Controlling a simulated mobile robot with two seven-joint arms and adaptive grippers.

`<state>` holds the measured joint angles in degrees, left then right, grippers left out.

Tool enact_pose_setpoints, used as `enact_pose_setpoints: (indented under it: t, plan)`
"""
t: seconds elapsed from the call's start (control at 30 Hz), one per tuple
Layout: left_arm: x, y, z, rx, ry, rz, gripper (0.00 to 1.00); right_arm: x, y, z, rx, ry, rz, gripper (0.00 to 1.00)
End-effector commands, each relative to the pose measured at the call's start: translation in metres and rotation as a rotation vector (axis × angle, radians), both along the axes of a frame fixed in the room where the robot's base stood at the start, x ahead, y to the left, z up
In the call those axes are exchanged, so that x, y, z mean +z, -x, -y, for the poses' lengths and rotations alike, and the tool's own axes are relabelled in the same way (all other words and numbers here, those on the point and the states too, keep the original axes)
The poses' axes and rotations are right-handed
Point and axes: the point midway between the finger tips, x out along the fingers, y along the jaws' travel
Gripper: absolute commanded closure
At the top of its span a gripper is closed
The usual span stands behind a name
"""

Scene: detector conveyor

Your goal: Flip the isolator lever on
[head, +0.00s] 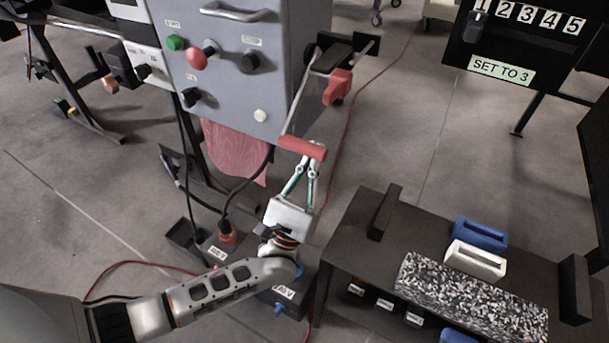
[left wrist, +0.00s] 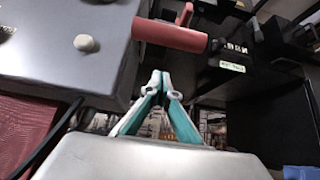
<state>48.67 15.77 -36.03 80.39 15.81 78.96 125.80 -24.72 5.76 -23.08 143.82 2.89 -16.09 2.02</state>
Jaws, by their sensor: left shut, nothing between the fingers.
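The isolator lever has a long metal arm on the right side of the grey cabinet and ends in a red cylindrical handle (head: 300,147). The arm slopes down from its pivot, so the handle hangs low beside the cabinet. The handle also shows in the left wrist view (left wrist: 170,35), above the fingertips. My left gripper (head: 314,157) is shut and empty, with its fingertips just below the right end of the handle in the head view. In the left wrist view the closed tips (left wrist: 159,80) appear apart from it. My right gripper is out of view.
The grey cabinet (head: 228,90) carries buttons and knobs. A red part (head: 338,87) sits beside the lever's pivot. A dark table (head: 350,235) with blue and white blocks stands at right. A "SET TO 3" counter panel (head: 501,70) is behind. Cables run across the floor.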

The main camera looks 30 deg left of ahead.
Motion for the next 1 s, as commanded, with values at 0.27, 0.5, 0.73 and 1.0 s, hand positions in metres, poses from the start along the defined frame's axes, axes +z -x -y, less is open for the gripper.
enact_pose_setpoints:
  t: [0.27, 0.5, 0.73, 1.0]
  plan:
    - [0.018, 0.021, -0.001, -0.001, 0.000, -0.001, 1.00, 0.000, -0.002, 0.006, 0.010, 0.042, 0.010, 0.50]
    - [0.022, 0.031, -0.001, -0.001, -0.001, -0.001, 1.00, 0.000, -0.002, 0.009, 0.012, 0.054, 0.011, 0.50]
    - [0.022, 0.031, -0.001, -0.001, -0.001, -0.001, 1.00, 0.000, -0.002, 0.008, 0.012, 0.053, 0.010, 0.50]
    - [0.030, 0.033, -0.001, -0.001, -0.001, -0.012, 1.00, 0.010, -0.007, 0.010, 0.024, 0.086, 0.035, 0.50]
